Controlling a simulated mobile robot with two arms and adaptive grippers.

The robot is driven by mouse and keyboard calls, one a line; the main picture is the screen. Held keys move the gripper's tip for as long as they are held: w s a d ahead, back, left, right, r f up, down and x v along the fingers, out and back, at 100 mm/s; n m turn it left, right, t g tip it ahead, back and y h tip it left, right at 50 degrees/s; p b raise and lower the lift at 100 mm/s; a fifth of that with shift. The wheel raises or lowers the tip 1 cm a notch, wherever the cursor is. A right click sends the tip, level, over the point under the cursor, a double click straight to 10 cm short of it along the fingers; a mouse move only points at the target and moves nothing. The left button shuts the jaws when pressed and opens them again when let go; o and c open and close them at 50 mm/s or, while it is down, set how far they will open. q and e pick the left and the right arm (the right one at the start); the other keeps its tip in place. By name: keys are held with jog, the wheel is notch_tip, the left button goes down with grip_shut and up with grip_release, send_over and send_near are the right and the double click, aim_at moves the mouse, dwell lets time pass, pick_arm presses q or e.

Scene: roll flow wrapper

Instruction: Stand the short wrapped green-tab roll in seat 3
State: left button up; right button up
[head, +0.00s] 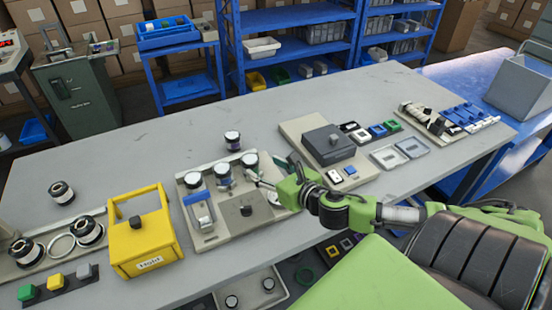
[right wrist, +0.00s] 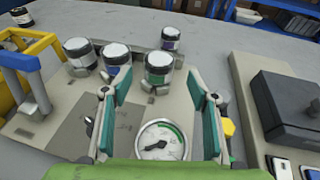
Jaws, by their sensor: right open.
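A short roll with a white top and a green band (right wrist: 158,68) stands upright in the right wrist view. It shows in the head view (head: 250,160) at the right end of a row on the grey fixture board (head: 208,240). My right gripper (head: 267,178) is open; in the right wrist view its fingers (right wrist: 154,82) spread left and right in front of this roll. I cannot tell whether they touch it. Two more rolls (head: 223,174) (head: 193,180) stand to its left on the board. Seat numbers are not readable. My left gripper is not in view.
A dark-banded roll (head: 232,140) stands behind the board. A round dial gauge (right wrist: 160,139) lies low between my fingers. A blue-handled clamp (head: 199,212) and yellow box (head: 145,232) are left; a dark-block station (head: 328,145) is right.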

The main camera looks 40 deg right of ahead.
jog(key=shift+v, duration=2.25)
